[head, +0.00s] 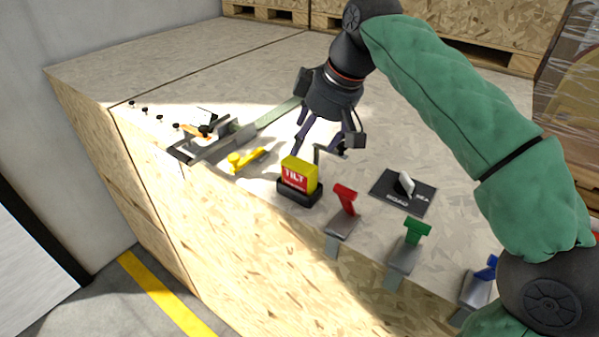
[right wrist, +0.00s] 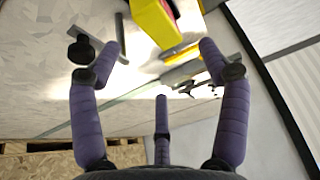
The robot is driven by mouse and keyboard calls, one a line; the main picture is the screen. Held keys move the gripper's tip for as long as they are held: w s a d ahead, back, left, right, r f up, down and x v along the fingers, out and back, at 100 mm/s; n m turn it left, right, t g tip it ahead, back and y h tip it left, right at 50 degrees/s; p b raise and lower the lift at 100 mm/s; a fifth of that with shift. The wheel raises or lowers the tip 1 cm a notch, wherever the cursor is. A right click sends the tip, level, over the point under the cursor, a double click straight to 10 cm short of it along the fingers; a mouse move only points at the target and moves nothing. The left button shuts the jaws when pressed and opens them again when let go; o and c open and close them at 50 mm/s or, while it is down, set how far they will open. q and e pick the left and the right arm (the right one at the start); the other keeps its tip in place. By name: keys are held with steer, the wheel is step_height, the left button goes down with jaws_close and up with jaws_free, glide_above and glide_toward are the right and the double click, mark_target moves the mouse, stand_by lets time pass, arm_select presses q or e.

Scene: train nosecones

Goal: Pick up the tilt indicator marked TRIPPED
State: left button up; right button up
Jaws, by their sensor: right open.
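A yellow tilt indicator (head: 300,168) with a red face reading TILT stands upright in a black holder (head: 300,195) on the near edge of the crate top. Smaller lettering on it is too small to read. My right gripper (head: 324,146) is open and empty, above and just behind the indicator, its purple fingers pointing down. In the right wrist view the yellow indicator (right wrist: 153,20) shows at the top, beyond the spread fingers (right wrist: 160,62) and apart from them. My left gripper is not in view.
A yellow handle (head: 246,159) and metal bars (head: 225,145) lie left of the indicator. Red (head: 345,200), green (head: 415,232) and blue (head: 487,270) clamps line the near edge to the right. A black plate (head: 386,196) lies behind them. The crate top's far left is clear.

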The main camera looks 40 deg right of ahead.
mark_target(302, 161)
steer(key=x, duration=0.3)
steer(key=shift+w+d+f, duration=0.25)
steer(key=shift+w+d, duration=0.1)
steer(key=f, duration=0.2)
steer(key=a+f+p, duration=0.1)
steer(key=shift+f, duration=0.35)
steer(key=shift+w+d+f, duration=0.15)
steer(key=shift+w+f, duration=0.3)
steer(key=shift+s, duration=0.2)
steer(key=c, duration=1.3)
